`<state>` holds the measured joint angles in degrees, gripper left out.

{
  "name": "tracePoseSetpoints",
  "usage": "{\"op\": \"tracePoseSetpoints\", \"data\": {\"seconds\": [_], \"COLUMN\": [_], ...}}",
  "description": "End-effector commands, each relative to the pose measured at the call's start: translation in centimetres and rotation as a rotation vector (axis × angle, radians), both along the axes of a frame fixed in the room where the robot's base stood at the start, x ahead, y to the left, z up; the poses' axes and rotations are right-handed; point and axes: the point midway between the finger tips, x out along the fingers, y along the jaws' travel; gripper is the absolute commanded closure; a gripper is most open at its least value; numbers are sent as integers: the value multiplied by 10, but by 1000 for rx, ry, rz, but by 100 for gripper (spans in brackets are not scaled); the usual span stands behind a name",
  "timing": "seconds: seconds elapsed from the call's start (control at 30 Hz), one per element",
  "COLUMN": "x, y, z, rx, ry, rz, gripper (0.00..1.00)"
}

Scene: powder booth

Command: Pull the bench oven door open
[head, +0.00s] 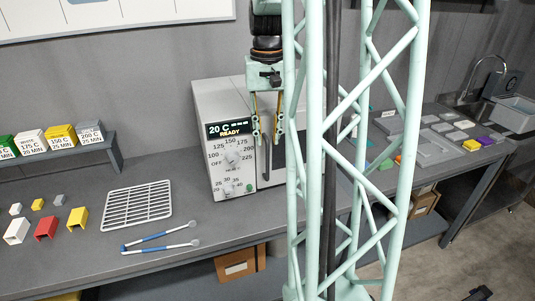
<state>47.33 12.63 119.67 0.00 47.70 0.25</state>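The bench oven (218,95) is a pale grey box on the bench, with a front panel of dials and a display reading 20 C and READY. Its door handle (267,160) is a dark upright bar right of the dials. The door looks shut; its right part is hidden behind my mint lattice column. My gripper (267,138) points down in front of the oven face, its two fingers apart, one on each side of the handle's upper part in the picture. I cannot tell whether the fingers touch the handle.
A white wire rack (137,205) and blue-handled tongs (160,238) lie on the bench left of the oven. Small coloured blocks (46,228) and a shelf of labelled boxes (62,138) are further left. Sample tiles and a sink (515,112) are at right.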

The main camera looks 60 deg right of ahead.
Motion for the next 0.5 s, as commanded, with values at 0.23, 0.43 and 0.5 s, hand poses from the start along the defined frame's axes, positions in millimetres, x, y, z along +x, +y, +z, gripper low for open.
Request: {"op": "tracePoseSetpoints", "data": {"seconds": [0.23, 0.43, 0.5], "x": [0, 0, 0], "y": [0, 0, 0], "z": [-34, -54, -58], "rx": [1, 1, 1], "ry": [1, 1, 1], "rz": [0, 0, 0], "gripper": [78, 78, 78]}}
